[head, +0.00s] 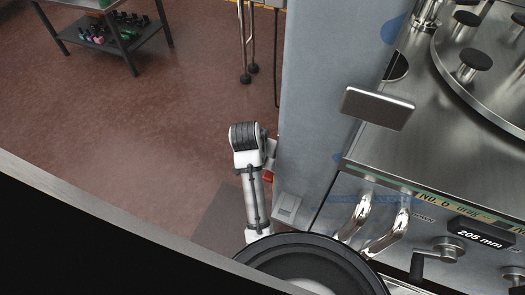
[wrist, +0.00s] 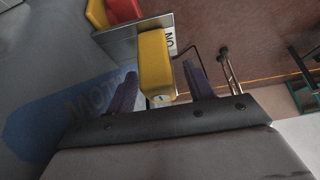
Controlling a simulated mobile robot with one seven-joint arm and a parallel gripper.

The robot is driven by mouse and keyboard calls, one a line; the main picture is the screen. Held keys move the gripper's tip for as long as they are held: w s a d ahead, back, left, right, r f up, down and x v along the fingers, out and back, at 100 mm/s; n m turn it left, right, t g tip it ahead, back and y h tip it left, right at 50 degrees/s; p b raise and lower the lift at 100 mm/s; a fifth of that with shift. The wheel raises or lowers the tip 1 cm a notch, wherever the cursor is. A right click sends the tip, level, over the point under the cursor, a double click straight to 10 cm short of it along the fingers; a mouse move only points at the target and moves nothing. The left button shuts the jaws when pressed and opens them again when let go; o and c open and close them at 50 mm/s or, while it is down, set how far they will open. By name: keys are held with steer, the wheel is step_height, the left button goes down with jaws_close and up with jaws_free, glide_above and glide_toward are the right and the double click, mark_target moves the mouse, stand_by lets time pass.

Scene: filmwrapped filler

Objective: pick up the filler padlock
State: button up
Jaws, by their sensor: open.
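In the wrist view a yellow block-shaped padlock (wrist: 155,62) sits between the two dark fingers of my gripper (wrist: 160,72). Its lower end, with a small pale keyhole-like face, points toward the palm. My gripper is open around it. In the head view my arm hides the padlock and the fingers.
A red piece (wrist: 122,10) and another yellow piece (wrist: 97,13) are beside the plate. A grey cabinet wall (head: 320,90) stands close to my arm. The steel machine (head: 440,150) with handles is at right. A shelf table (head: 105,35) stands far left. Open floor (head: 130,130) lies left.

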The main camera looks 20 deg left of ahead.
steer(key=shift+f, duration=0.15)
steer(key=shift+c, duration=0.2)
steer(key=c, duration=1.1)
